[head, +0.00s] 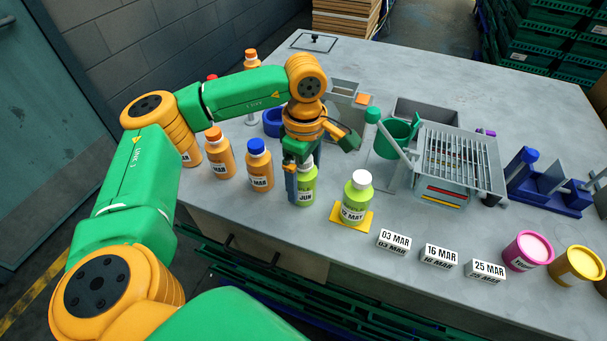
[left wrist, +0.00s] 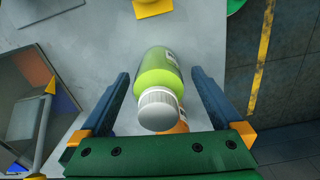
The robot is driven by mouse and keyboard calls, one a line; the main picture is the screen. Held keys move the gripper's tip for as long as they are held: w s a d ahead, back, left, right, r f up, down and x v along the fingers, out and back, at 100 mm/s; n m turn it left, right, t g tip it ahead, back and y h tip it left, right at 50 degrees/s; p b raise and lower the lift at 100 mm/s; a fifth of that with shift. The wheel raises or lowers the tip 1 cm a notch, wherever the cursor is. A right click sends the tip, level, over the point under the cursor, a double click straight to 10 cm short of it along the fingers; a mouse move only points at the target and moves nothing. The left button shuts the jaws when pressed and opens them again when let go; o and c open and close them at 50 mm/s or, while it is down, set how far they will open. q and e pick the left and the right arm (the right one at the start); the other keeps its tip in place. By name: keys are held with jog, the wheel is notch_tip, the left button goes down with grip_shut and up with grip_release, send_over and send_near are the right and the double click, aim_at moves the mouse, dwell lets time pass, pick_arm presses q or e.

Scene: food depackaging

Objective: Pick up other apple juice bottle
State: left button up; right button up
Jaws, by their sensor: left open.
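A green apple juice bottle (head: 306,186) with a white cap and a label reading JUN stands near the table's front edge. My left gripper (head: 297,174) is at this bottle, partly covering its top. In the left wrist view the bottle (left wrist: 158,75) lies between the two spread blue fingers, with a visible gap on each side. The left gripper is open. A second green bottle (head: 355,200), labelled 12 MAY, stands on a yellow pad (head: 336,213) to its right. My right gripper is not seen.
Orange bottles with a blue cap (head: 259,166) and an orange cap (head: 219,153) stand close on the left. White date blocks (head: 438,255) line the front right. A grated container (head: 460,160) and a green cup (head: 395,140) stand behind.

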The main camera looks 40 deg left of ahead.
pick_arm(q)
jog(key=shift+w+f, duration=0.1)
jog(key=shift+w, duration=0.05)
jog(key=shift+c, duration=0.9)
jog(key=c, duration=1.1)
grip_shut()
